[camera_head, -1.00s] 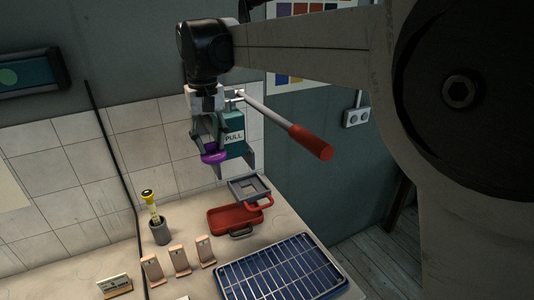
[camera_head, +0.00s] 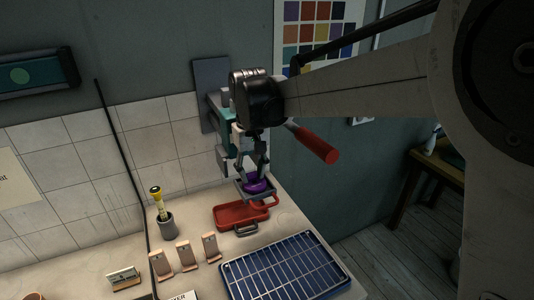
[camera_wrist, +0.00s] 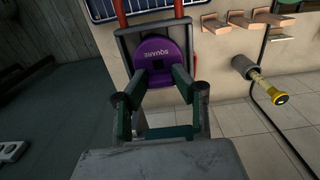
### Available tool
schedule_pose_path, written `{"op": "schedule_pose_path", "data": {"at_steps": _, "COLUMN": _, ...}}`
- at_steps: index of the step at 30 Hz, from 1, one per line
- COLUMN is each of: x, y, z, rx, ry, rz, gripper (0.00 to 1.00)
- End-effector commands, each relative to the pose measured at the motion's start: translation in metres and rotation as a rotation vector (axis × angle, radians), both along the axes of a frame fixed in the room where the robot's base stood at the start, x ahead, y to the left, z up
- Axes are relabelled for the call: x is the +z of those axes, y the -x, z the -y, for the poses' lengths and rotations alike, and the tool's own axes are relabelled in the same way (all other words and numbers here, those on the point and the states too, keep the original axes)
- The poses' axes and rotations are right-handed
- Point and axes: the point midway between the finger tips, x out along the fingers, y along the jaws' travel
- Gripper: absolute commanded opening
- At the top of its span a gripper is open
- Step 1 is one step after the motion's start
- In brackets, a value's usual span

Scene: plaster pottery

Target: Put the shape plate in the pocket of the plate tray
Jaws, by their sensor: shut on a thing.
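The shape plate (camera_head: 257,187) is a purple disc, marked with the word SQUARE in the wrist view (camera_wrist: 165,51). My gripper (camera_head: 259,174) points down and is shut on it; both fingers (camera_wrist: 160,76) show at the plate's near edge in the wrist view. The plate tray (camera_head: 270,183) is a small grey square frame at the back of the table. The plate is over the tray and covers most of its pocket. I cannot tell whether the plate touches the tray or is still above it.
A red tray (camera_head: 228,216) with a handle lies just in front of the plate tray. A lever with a red grip (camera_head: 317,144) sticks out above, right of my gripper. A blue rack (camera_head: 285,270), several small stands (camera_head: 186,256) and a grey cup (camera_head: 166,224) stand nearer.

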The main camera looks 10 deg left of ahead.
Motion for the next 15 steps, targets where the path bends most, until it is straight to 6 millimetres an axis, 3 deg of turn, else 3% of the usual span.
{"op": "schedule_pose_path", "data": {"at_steps": 10, "x": -0.0041, "y": 0.0, "z": -0.0003, "rx": 0.0, "ry": 0.0, "rz": 0.0, "gripper": 0.0}}
{"op": "schedule_pose_path", "data": {"at_steps": 11, "x": -0.0032, "y": 0.0, "z": -0.0003, "rx": 0.0, "ry": 0.0, "rz": 0.0, "gripper": 0.29}}
{"op": "schedule_pose_path", "data": {"at_steps": 15, "x": -0.0027, "y": 0.0, "z": -0.0003, "rx": 0.0, "ry": 0.0, "rz": 0.0, "gripper": 0.45}}
